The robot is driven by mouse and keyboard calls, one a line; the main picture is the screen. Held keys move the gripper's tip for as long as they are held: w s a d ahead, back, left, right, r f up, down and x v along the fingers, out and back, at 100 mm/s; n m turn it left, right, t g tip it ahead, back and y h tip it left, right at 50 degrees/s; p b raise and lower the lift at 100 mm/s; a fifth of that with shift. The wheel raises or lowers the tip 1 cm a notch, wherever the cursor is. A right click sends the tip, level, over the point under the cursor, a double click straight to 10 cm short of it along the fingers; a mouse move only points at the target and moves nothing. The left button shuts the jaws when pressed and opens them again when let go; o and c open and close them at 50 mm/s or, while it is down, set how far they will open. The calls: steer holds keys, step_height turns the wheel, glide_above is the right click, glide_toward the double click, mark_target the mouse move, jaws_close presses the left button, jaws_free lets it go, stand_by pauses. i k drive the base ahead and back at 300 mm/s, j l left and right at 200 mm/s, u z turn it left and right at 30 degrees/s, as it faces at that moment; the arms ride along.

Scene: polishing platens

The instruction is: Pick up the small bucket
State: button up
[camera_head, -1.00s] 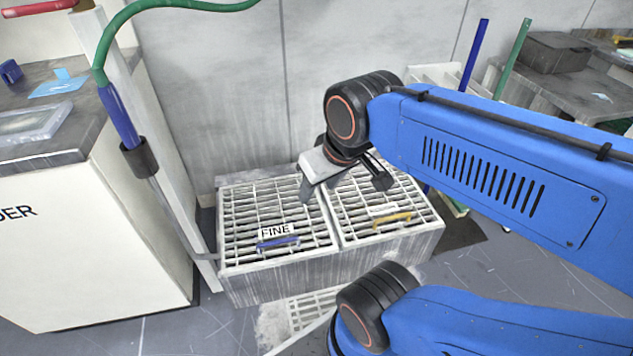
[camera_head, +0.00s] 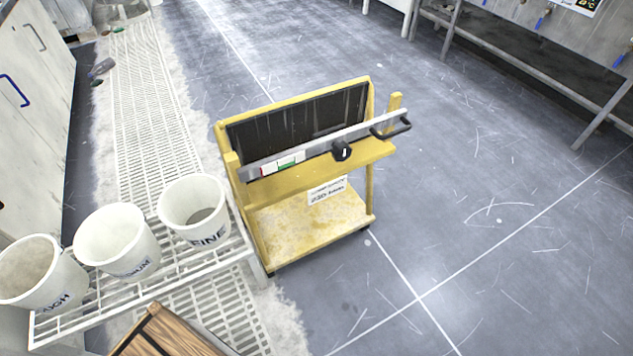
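Three white open buckets stand in a row at the lower left. The bucket marked FINE (camera_head: 194,217) is on the right, a bucket whose label seems to read MEDIUM (camera_head: 117,242) is in the middle, and the bucket marked ROUGH (camera_head: 38,282) is at the left edge. They look close in size, so I cannot tell which is the small bucket. They stand on a white slatted rack (camera_head: 232,252). My gripper and arm are out of this view.
A yellow cart (camera_head: 300,222) with a black panel and handle stands right of the rack. A wooden slatted object (camera_head: 165,335) lies at the bottom edge. Pale floor grating (camera_head: 140,90) runs up the left. A metal bench (camera_head: 520,60) stands at upper right. Floor right of the cart is clear.

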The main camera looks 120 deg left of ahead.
mark_target(195, 206)
steer(key=u, duration=4.55)
steer(key=i+l+u, duration=0.15)
steer(key=l+u, duration=0.2)
steer(key=l, duration=1.05)
steer(key=l+u, duration=0.35)
steer(key=l, duration=1.1)
steer(key=k, duration=0.05)
